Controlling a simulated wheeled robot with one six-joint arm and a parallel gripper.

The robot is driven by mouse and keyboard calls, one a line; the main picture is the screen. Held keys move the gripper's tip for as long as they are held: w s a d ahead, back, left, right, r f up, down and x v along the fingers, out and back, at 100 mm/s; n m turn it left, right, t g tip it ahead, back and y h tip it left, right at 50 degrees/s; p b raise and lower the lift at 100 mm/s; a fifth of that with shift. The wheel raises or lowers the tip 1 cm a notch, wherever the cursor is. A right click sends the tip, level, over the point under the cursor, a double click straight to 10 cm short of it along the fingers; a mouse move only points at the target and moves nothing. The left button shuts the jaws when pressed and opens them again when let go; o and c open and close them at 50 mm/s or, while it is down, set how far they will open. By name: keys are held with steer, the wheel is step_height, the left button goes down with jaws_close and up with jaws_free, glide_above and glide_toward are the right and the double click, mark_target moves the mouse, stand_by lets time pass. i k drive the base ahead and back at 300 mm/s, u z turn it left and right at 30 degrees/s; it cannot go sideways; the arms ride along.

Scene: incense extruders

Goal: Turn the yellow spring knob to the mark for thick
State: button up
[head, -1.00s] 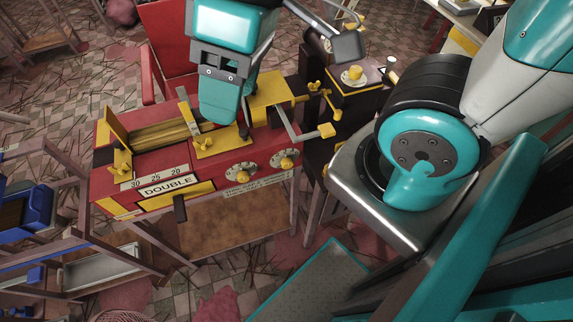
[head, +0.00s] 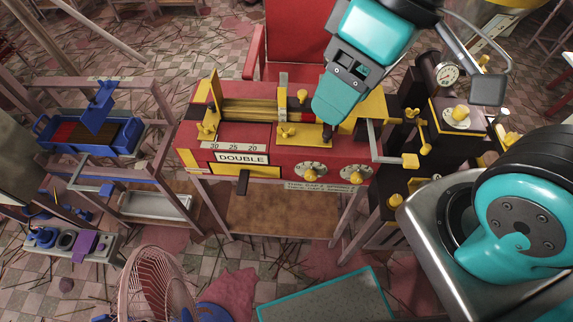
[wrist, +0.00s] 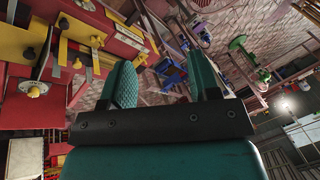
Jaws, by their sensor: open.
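The red and yellow machine marked DOUBLE (head: 192,135) stands in the middle of the head view. Two yellow knobs sit on pale round dials on its front: a left knob (head: 312,175) and a right knob (head: 355,177). Another yellow knob (head: 460,113) on a pale dial tops the dark machine at right. I cannot tell which is the spring knob; the dial marks are too small to read. My gripper (head: 335,108) is above the red machine, behind its front dials, apart from them. Its teal fingers are open and empty in the wrist view (wrist: 163,82).
The dark machine (head: 405,150) has a gauge (head: 447,75) and yellow handles close to my gripper's right. A yellow-tipped lever (head: 410,160) sticks out at the red machine's right end. A blue tray (head: 120,135) is on a rack at left. A fan (head: 150,285) stands in front.

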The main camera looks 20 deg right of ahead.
mark_target(356, 178)
steer(key=z, duration=1.1)
steer(key=k, duration=1.4)
steer(key=u, duration=1.4)
